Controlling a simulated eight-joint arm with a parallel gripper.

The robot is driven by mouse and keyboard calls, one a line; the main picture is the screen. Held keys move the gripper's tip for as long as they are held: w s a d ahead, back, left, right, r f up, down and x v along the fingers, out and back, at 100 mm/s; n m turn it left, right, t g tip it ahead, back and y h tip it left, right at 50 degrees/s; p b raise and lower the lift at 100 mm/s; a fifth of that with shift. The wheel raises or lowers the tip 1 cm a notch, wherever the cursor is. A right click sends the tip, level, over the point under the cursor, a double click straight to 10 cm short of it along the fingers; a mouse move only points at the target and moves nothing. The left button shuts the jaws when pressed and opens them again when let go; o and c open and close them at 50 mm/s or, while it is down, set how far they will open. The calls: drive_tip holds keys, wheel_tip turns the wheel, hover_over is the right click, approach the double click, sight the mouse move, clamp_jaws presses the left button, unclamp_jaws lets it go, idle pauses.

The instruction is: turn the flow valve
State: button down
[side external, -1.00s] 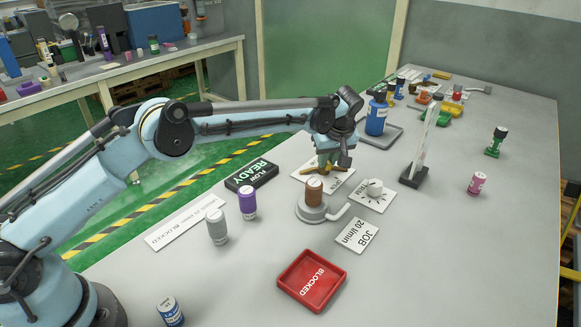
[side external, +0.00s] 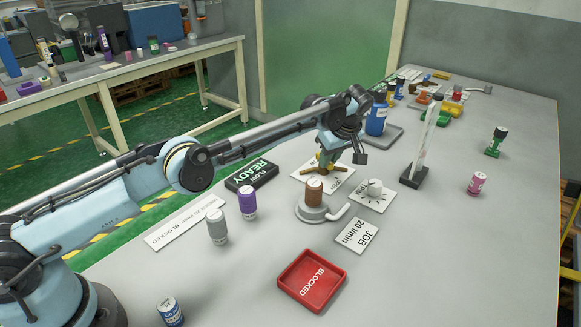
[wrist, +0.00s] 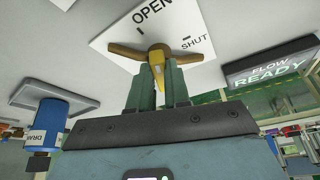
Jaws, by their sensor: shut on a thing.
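The flow valve's brass handle (wrist: 128,51) spreads across a white card (wrist: 112,35) marked OPEN and SHUT in the wrist view. A yellow part (wrist: 157,66) projects from its middle between my green fingers. My gripper (wrist: 160,85) is shut on this part of the valve. In the side view the handle (side external: 312,171) shows low under my gripper (side external: 328,158), with the fingers partly merging with it. The white card (side external: 343,180) lies flat beneath. The handle's exact angle against the marks is hard to tell.
A brown-capped column (side external: 314,192) on a grey base stands just in front of the valve. A dial card (side external: 384,199) is to its right. A FLOW READY sign (side external: 251,174), purple vial (side external: 248,204) and grey vial (side external: 217,228) stand left. A red BLOCKED tray (side external: 288,290) is in front.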

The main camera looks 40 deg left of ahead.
idle(0.4)
drive_tip(key=c, duration=1.1)
unclamp_jaws()
drive_tip(key=shift+s+d+r, duration=0.1)
drive_tip(key=shift+d+r, duration=0.1)
drive_tip(key=shift+r, duration=0.35)
drive_tip(key=shift+s+d+r, duration=0.2)
drive_tip(key=shift+d+r, duration=0.2)
drive_tip(key=shift+r, duration=0.1)
drive_tip(key=shift+s+d+r, duration=0.15)
drive_tip(key=shift+d+r, duration=0.25)
drive_tip(key=shift+r, duration=0.05)
drive_tip(key=s+d, duration=0.1)
drive_tip(key=d, duration=0.2)
drive_tip(key=s+d, duration=0.1)
drive_tip(key=d, duration=0.2)
drive_tip(key=s+d, duration=0.2)
drive_tip(key=d, duration=0.2)
drive_tip(key=shift+d+f, duration=0.1)
drive_tip(key=shift+c, duration=0.2)
